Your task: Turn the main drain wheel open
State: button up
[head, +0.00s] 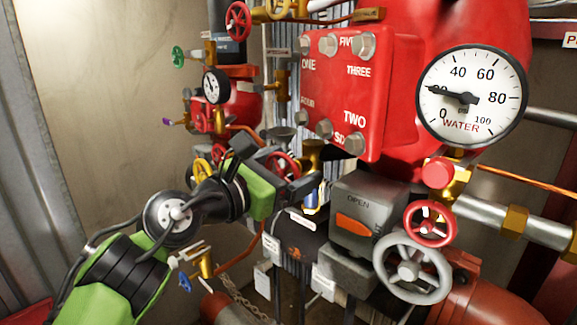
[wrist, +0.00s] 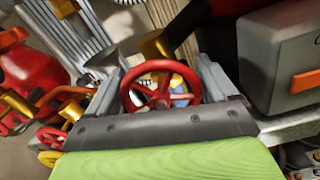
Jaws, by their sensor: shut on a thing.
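A red handwheel with spokes (wrist: 160,101) sits between the two grey fingers of my gripper (wrist: 163,78) in the wrist view. The fingers are shut on its rim from both sides. In the head view my green gripper (head: 298,180) reaches in from the lower left, and part of the red wheel (head: 283,163) shows just behind it. The rest of that wheel is hidden by the gripper. No label naming this wheel as the main drain can be read.
A grey box marked OPEN (head: 365,205) stands close right of my gripper. A grey handwheel (head: 411,268) and a red handwheel (head: 430,223) are farther right. A red cover (head: 355,95) and water gauge (head: 471,97) are above.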

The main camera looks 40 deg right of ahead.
jog(key=shift+f, duration=0.1)
dwell(0.4)
jog(key=o, duration=0.8)
jog(key=shift+o, duration=0.2)
jog(key=a+b, duration=0.1)
jog(key=a, duration=1.4)
jog(key=shift+s+a, duration=0.2)
jog(key=shift+a, duration=0.2)
